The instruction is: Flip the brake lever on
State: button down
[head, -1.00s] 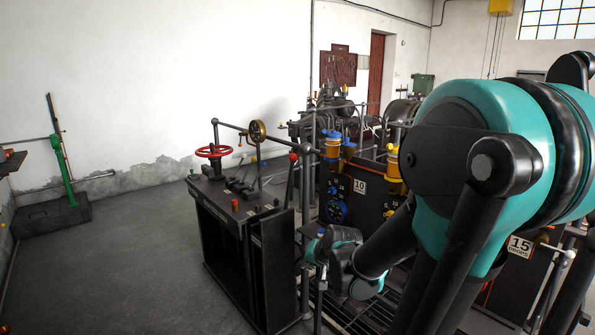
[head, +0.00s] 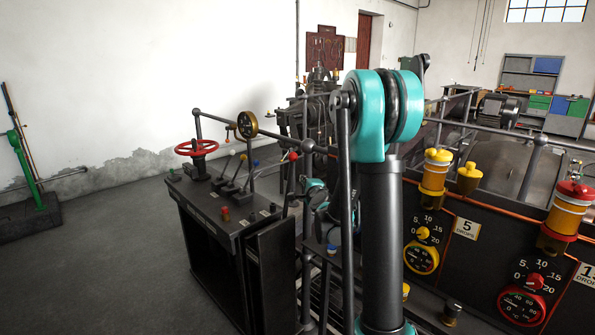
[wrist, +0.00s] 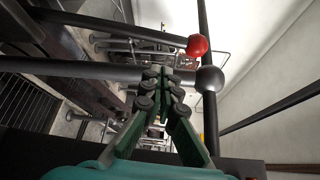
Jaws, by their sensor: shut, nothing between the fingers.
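A lever with a red ball knob (head: 292,156) stands at the right end of the black control console; no label shows that it is the brake lever. In the wrist view this red knob (wrist: 197,45) is at the upper right, on a dark rod coming from the left. My gripper (wrist: 163,73) is shut and empty, its green fingers together, below and left of the knob in that picture. I see no contact with the knob. In the head view my gripper is mostly hidden behind my arm, close right of the lever.
The console (head: 216,222) carries a red handwheel (head: 196,148), smaller levers and a round brass gauge (head: 247,124). A dark rail with a ball joint (wrist: 209,79) lies close beside my fingers. Machines with yellow oilers (head: 433,178) fill the right.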

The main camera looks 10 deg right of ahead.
dwell(0.3)
jog(key=w+a, duration=0.1)
jog(key=w, duration=0.9)
jog(key=shift+f, duration=0.45)
jog(key=shift+s, duration=0.1)
